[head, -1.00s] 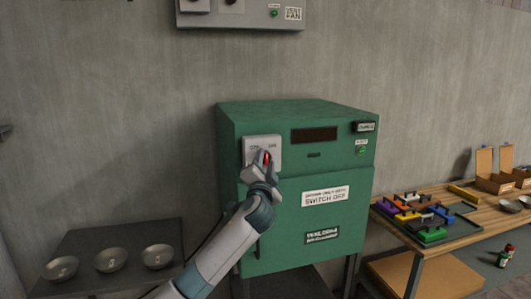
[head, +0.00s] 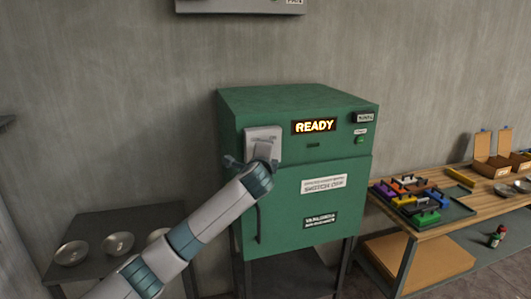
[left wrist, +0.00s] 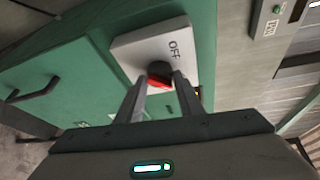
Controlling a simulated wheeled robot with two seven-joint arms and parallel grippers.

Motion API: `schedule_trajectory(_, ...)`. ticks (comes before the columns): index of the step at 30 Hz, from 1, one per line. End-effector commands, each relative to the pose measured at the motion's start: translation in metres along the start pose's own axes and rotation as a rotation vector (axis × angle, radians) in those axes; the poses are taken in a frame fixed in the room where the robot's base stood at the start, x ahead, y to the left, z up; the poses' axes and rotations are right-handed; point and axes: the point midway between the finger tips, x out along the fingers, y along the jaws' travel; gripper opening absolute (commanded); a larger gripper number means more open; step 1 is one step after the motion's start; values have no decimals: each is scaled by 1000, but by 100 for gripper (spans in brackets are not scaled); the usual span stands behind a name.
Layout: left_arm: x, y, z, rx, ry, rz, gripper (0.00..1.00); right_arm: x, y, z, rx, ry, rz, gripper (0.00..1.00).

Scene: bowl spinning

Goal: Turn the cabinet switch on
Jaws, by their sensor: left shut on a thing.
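The green cabinet (head: 305,175) stands against the wall on a dark stand. Its display (head: 314,127) is lit and reads "READY". The white switch plate (head: 264,137) is at the cabinet's upper left; my left arm hides its lower part. In the left wrist view the plate (left wrist: 150,48) shows the word "OFF" beside a red and black knob (left wrist: 159,75). My left gripper (left wrist: 159,84) is shut on the knob, one finger at each side. In the head view the gripper is mostly hidden behind my wrist. My right gripper is not in view.
A dark table (head: 90,275) with metal bowls (head: 118,244) stands at the left. A grey panel (head: 240,5) hangs on the wall above.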

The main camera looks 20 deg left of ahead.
Motion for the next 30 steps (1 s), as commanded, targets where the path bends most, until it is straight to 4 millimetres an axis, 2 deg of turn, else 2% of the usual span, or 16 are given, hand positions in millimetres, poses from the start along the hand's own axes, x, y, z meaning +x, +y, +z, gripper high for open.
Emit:
schedule_trajectory(17,0,-1,0,41,-3,17,12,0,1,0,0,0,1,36)
schedule_trajectory(18,0,-1,0,41,-3,17,41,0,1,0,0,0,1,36)
schedule_trajectory(20,0,-1,0,41,-3,17,52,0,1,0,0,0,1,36)
schedule_trajectory(30,-1,0,0,41,-3,18,52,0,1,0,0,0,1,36)
